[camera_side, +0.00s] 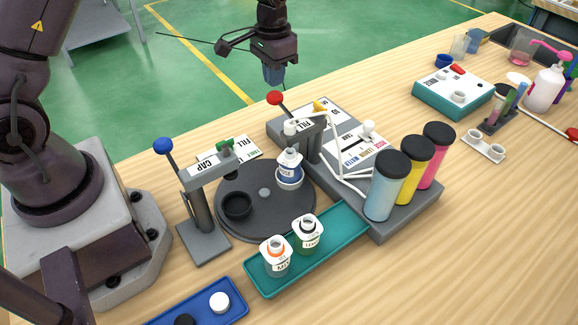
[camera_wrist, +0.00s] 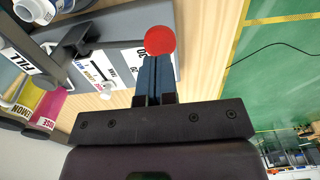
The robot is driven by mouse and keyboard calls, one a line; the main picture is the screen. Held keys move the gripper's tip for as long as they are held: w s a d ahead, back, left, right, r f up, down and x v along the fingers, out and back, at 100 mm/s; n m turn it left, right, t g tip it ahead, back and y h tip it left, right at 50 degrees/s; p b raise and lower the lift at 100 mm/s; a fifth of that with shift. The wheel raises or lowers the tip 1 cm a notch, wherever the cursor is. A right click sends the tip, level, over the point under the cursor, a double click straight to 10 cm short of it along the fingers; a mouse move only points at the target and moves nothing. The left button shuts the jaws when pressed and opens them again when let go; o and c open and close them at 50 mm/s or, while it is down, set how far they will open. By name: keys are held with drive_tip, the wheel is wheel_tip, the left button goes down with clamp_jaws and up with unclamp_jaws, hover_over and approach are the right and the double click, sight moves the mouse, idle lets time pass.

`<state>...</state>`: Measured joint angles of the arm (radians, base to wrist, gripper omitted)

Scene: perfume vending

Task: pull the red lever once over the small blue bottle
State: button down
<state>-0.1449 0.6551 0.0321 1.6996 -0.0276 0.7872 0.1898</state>
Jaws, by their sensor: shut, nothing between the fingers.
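The red lever (camera_side: 275,98) has a round red knob on a dark rod at the FILL station, standing up and tilted left. In the wrist view its red knob (camera_wrist: 160,40) shows just past my fingertips. The small blue bottle (camera_side: 289,165), white with a blue label, stands in a cup on the round dark turntable (camera_side: 262,222), under the fill head. In the wrist view a white bottle part (camera_wrist: 36,10) shows at the top left. My gripper (camera_side: 273,82) is shut and empty, pointing down above the red knob; whether it touches the knob I cannot tell.
A CAP station with a blue-knobbed lever (camera_side: 163,146) stands left of the turntable. Two bottles stand on a teal tray (camera_side: 335,232) in front. Tall blue, yellow and pink cylinders (camera_side: 385,185) stand right of the fill head.

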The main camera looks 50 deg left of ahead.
sight(275, 93)
drive_tip(key=shift+f, duration=0.15)
drive_tip(key=shift+f, duration=3.3)
drive_tip(key=shift+r, duration=5)
